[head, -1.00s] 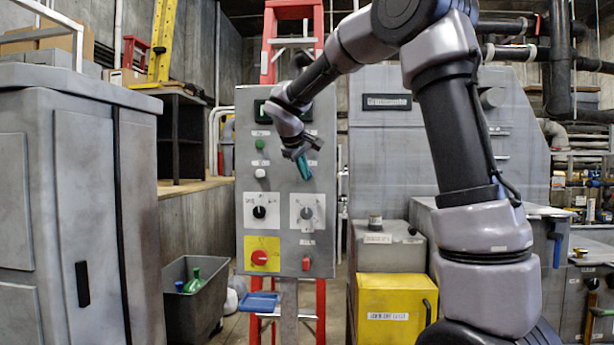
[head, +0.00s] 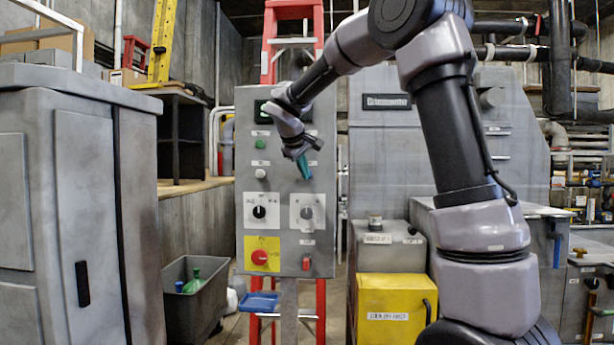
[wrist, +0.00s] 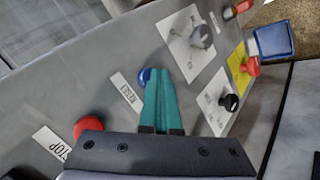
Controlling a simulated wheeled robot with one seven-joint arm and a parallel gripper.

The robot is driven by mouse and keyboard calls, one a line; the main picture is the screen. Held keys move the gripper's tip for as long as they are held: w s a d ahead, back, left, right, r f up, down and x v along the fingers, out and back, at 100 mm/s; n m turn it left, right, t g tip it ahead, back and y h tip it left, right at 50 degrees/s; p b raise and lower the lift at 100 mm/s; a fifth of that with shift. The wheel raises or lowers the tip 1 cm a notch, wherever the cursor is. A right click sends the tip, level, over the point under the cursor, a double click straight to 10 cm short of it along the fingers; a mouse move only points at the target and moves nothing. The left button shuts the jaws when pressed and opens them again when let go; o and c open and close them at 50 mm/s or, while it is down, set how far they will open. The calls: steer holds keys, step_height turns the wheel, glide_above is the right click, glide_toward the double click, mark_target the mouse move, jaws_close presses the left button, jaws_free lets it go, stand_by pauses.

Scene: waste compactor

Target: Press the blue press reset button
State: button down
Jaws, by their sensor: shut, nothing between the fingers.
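The blue press reset button (wrist: 145,75) shows in the wrist view beside a white label that seems to read RESET (wrist: 125,93). The fingers partly cover it. My gripper (wrist: 161,72) has teal fingers, shut together and empty, with the tips at the button's right edge in that view. I cannot tell whether they touch the button. In the head view my gripper (head: 304,172) is in front of the upper right part of the grey control panel (head: 270,180). The blue button is hidden there.
Near the fingers are a red button (wrist: 88,126) with a STOP label and a grey selector knob (wrist: 201,37). The panel also carries a green button (head: 261,144), a black knob (head: 259,212) and a red button on yellow (head: 259,257). A yellow box (head: 397,300) stands right.

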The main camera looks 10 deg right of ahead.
steer(key=shift+s+a, duration=0.3)
steer(key=shift+s, duration=0.55)
steer(key=s, duration=0.1)
steer(key=s+a, duration=0.1)
steer(key=s, duration=0.2)
steer(key=shift+s+a, duration=0.3)
steer(key=shift+s, duration=0.1)
stand_by(0.5)
